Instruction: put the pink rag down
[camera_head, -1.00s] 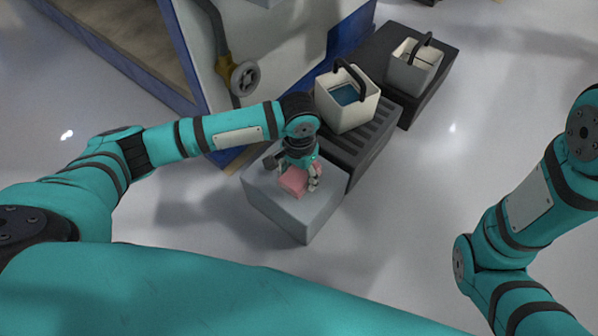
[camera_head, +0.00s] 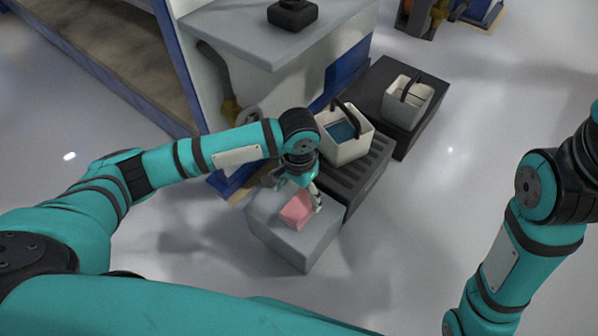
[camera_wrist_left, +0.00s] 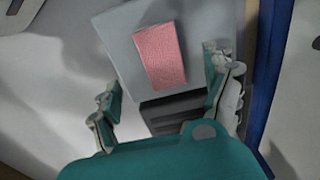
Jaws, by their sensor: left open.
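The pink rag (camera_head: 297,209) lies on top of a light grey block (camera_head: 290,238) in the head view. In the left wrist view the rag (camera_wrist_left: 160,55) is a flat pink rectangle on the grey top (camera_wrist_left: 121,33). My left gripper (camera_head: 300,192) is just above and behind the rag. In the left wrist view my left gripper (camera_wrist_left: 163,98) has its fingers spread wide, with nothing between them, and the rag lies beyond the fingertips. My right arm shows at the right of the head view, but its gripper is out of view.
A white bucket with blue contents (camera_head: 345,143) stands on a dark ribbed stand (camera_head: 362,178) behind the block. Another white bucket (camera_head: 407,103) stands on a dark box (camera_head: 385,75). A grey-topped cabinet (camera_head: 245,27) is behind left. The floor at right is clear.

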